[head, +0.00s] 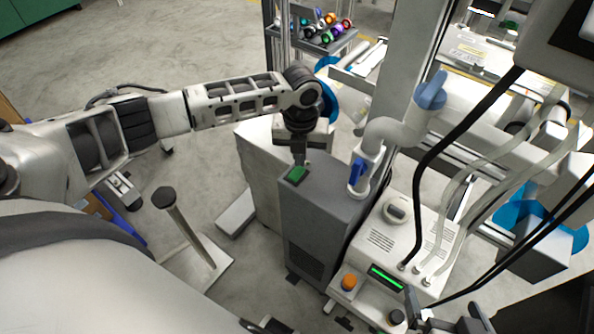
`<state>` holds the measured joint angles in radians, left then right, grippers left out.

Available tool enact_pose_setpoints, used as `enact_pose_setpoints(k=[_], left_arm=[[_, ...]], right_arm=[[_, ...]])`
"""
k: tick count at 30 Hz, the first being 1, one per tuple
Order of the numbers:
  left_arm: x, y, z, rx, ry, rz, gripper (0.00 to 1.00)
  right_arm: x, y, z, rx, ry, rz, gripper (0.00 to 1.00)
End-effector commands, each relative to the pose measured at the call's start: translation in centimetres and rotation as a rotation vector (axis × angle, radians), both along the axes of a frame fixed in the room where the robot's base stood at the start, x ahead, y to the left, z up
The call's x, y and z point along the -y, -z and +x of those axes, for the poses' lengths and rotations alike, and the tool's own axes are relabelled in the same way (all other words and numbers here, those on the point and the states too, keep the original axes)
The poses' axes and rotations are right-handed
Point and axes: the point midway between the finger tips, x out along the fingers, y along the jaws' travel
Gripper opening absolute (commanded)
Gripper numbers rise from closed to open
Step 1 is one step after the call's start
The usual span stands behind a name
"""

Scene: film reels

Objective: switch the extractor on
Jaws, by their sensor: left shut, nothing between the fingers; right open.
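The extractor is a grey upright box (318,215) in the middle of the head view, with a pipe and blue valve handle beside its top. A green switch (297,174) sits on its top face near the left edge. My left gripper (300,162) points down at the switch, shut and empty, its tips at the switch's far edge. I cannot tell whether they touch it or whether the switch is pressed. My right gripper (440,312) is open at the lower right, by the white machine's front, partly cut off by the frame.
A white machine (402,235) with a lit green display, an orange knob (348,282) and black hoses stands right of the extractor. A grey post (418,100) rises behind. A rack of coloured reels (325,32) is at the back. A black-topped post (165,198) stands left on open floor.

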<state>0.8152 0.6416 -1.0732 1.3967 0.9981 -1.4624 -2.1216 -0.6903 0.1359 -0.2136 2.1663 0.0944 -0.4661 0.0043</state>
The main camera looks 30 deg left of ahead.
Motion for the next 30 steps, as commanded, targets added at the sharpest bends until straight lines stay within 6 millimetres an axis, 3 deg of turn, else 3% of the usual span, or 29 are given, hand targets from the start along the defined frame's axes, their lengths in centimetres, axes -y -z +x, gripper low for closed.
enact_pose_setpoints(k=[30], left_arm=[[0.0,1.6,0.0,-0.001,0.001,0.001,0.0]], right_arm=[[0.0,0.8,0.1,0.002,0.0,0.0,1.0]])
